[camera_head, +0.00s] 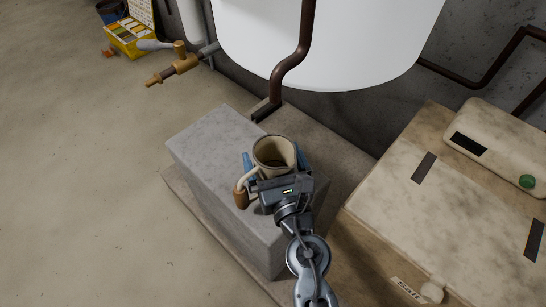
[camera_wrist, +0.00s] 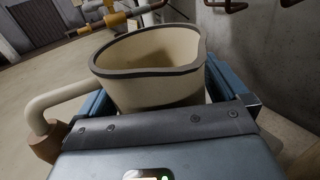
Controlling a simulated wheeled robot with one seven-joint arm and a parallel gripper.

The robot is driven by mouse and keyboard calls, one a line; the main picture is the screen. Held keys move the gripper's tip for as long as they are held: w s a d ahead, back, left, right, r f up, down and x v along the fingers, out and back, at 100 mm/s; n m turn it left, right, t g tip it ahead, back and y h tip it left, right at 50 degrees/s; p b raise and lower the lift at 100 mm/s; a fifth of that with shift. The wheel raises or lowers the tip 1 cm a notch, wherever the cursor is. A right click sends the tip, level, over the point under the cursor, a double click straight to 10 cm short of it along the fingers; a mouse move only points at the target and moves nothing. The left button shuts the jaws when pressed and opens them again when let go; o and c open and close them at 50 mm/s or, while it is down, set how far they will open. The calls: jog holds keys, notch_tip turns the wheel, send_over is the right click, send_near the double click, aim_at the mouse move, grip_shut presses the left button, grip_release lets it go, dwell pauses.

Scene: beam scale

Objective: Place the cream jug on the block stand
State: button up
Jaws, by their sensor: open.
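The cream jug (camera_head: 273,151) has a dark rim and a side handle with a brown end. It appears upright on or just over the right part of the grey block stand (camera_head: 215,145); its base is hidden, so contact cannot be told. My gripper (camera_head: 275,165) is open, with its blue fingers on either side of the jug. In the wrist view the jug (camera_wrist: 150,70) fills the space between the fingers, and its handle sticks out to the left past the left finger.
A white tank (camera_head: 330,40) with a brown pipe (camera_head: 293,65) stands just behind the block. A pale appliance (camera_head: 440,210) is close on the right. A yellow toolbox (camera_head: 130,38) lies at the far left. The floor on the left is clear.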

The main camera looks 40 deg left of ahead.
jog(key=v, duration=1.2)
jog(key=shift+s, duration=0.1)
jog(key=s+d+r+m+t+h, duration=0.1)
jog(key=s+d+m+t+h, duration=0.25)
jog(key=d+m, duration=0.75)
jog(key=s+d+r+m+t+h, duration=0.1)
jog(key=s+d+m+t+h, duration=0.3)
jog(key=d+m, duration=0.65)
jog(key=s+d+r+m+g+h, duration=0.1)
jog(key=s+d+r+m+h, duration=0.2)
jog(key=m, duration=0.9)
jog(key=s+d+r+m+g+h, duration=0.1)
jog(key=s+d+r+m+h, duration=0.3)
jog(key=s+d+m, duration=0.6)
jog(key=s+m, duration=0.1)
jog(key=m, duration=0.2)
jog(key=shift+g, duration=0.35)
